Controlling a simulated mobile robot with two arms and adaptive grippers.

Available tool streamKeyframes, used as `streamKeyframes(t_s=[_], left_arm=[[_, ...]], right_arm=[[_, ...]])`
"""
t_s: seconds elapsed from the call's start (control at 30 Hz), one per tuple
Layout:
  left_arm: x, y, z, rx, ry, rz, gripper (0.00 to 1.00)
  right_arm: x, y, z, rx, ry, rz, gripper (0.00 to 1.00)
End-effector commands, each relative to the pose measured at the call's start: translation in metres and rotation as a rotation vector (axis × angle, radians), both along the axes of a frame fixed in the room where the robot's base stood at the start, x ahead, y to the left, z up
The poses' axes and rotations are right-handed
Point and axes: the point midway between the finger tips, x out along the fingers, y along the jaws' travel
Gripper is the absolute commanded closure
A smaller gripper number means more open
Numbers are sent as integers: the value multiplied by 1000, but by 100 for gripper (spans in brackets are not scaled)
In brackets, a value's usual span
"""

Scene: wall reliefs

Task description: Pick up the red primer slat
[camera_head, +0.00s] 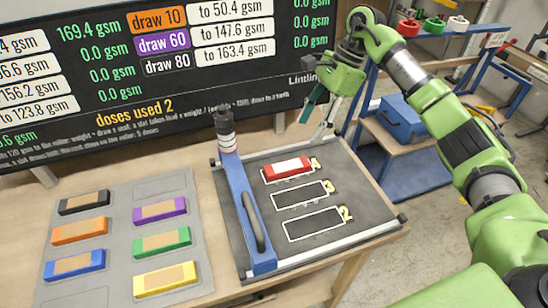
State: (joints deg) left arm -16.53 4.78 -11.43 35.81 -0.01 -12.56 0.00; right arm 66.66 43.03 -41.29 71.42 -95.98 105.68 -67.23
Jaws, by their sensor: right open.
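The red primer slat (287,169) has a pale patch on top. It lies at the top outlined place, beside the yellow 4, on the dark board (335,183). My right gripper (317,115) is open and empty. It appears above and to the right of the red slat in the picture, in front of the dark screen, with its fingers pointing down and apart from the slat. My left gripper is not in view.
A blue bar with a handle (246,212) runs along the board's left side. The grey mat (104,232) holds several coloured slats. Two outlined places on the board are empty. A dark text screen (120,90) stands behind. A blue case (400,118) sits further right.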

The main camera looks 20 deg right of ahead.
Motion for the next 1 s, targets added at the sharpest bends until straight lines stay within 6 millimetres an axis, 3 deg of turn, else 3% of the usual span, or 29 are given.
streamKeyframes(t_s=[0.17,0.5,0.77,1.0], left_arm=[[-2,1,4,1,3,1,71],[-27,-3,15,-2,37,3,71],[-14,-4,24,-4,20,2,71],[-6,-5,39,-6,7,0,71]], right_arm=[[-1,8,-15,1,5,4,51],[0,31,-71,2,4,2,51],[1,38,-89,4,5,2,51],[5,50,-122,4,4,2,51]])
